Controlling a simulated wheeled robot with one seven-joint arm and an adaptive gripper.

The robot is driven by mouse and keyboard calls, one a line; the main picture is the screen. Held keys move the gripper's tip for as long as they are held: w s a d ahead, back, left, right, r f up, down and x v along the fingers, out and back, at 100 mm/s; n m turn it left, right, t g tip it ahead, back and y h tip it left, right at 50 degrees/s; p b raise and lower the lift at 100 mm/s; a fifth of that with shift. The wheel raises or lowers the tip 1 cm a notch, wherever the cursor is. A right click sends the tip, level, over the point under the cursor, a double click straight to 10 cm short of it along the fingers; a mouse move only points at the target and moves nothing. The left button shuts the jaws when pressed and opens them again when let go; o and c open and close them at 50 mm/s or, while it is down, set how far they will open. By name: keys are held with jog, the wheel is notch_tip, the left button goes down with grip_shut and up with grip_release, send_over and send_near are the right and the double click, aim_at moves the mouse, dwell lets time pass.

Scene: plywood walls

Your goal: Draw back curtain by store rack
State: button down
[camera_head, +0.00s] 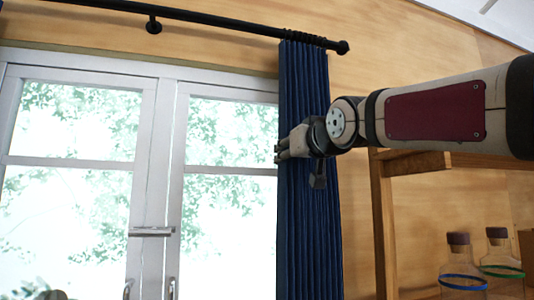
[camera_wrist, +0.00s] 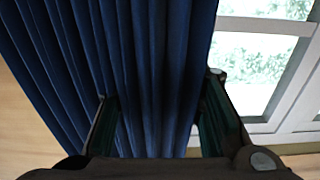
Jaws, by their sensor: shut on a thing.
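The dark blue curtain (camera_head: 308,230) hangs from a black rod at the right end of the window, gathered into a narrow bundle. In the wrist view the curtain's folds (camera_wrist: 130,50) run down between the two fingers. My gripper (camera_head: 290,148) is at the curtain's upper-middle height, and its jaws (camera_wrist: 160,115) are shut on the cloth. The fingertips are partly hidden by the fabric in the wrist view. The wooden store rack (camera_head: 383,215) stands to the right of the curtain, below my arm.
The black rod (camera_head: 230,22) ends in a knob just right of the curtain. The white-framed window (camera_head: 160,130) is uncovered left of it. Glass bottles with dark caps (camera_head: 458,240) stand on the rack at lower right. Plywood wall surrounds the window.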

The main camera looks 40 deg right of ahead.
jog(key=c, duration=1)
grip_release()
jog(key=shift+c, duration=0.2)
jog(key=v, duration=1.2)
jog(key=shift+f, duration=0.1)
